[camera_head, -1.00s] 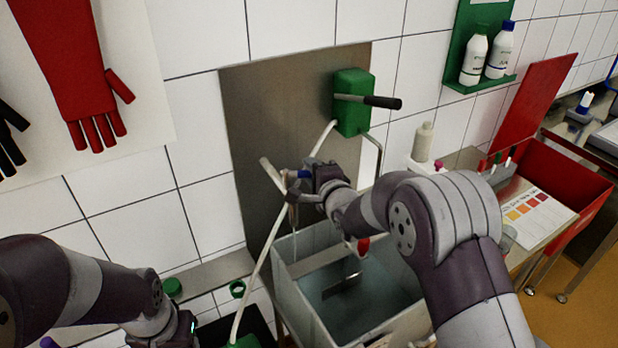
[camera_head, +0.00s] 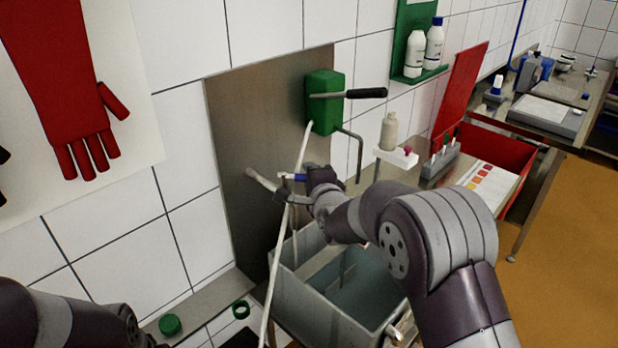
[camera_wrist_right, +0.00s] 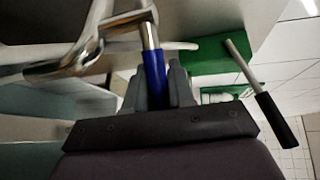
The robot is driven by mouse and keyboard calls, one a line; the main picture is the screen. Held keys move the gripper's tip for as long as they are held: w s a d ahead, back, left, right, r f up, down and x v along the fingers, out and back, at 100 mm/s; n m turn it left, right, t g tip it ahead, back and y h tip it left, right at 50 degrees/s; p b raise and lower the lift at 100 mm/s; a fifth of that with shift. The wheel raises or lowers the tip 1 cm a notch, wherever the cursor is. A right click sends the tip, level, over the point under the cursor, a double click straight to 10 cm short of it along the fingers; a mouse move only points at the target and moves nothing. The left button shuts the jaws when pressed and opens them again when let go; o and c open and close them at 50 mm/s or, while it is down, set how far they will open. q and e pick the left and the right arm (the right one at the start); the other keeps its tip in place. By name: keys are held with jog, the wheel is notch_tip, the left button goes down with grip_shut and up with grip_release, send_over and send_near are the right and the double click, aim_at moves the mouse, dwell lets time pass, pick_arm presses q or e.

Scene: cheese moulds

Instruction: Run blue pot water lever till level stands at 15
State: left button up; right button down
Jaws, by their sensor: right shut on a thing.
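A blue-sleeved lever (camera_head: 292,177) sits on a tap by the steel wall panel. My right gripper (camera_head: 306,182) is at this lever. In the right wrist view the blue sleeve (camera_wrist_right: 155,75) lies between the fingers of my right gripper (camera_wrist_right: 160,82), which is shut on it, and the shiny metal tap (camera_wrist_right: 75,62) is beside it. A pale strand or stream hangs below the tap towards the grey tub (camera_head: 323,308). The tub holds bluish-grey liquid (camera_head: 365,290); I cannot read a level number. My left arm shows at the lower left; its gripper is out of frame.
A green wall box (camera_head: 325,105) with a black-handled lever (camera_head: 362,93) is above the tub. A white hose (camera_head: 280,260) runs down in front. A beige bottle (camera_head: 388,132), a red bin (camera_head: 500,150) and a green cap (camera_head: 170,325) are nearby.

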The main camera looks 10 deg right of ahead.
jog(key=c, duration=1.1)
grip_release()
jog(key=shift+o, duration=0.2)
jog(key=s+r+b, duration=0.2)
jog(key=s, duration=1)
jog(key=shift+s+d+b, duration=0.2)
jog(key=shift+d+b, duration=0.15)
jog(key=shift+b, duration=0.05)
jog(key=shift+r, duration=0.1)
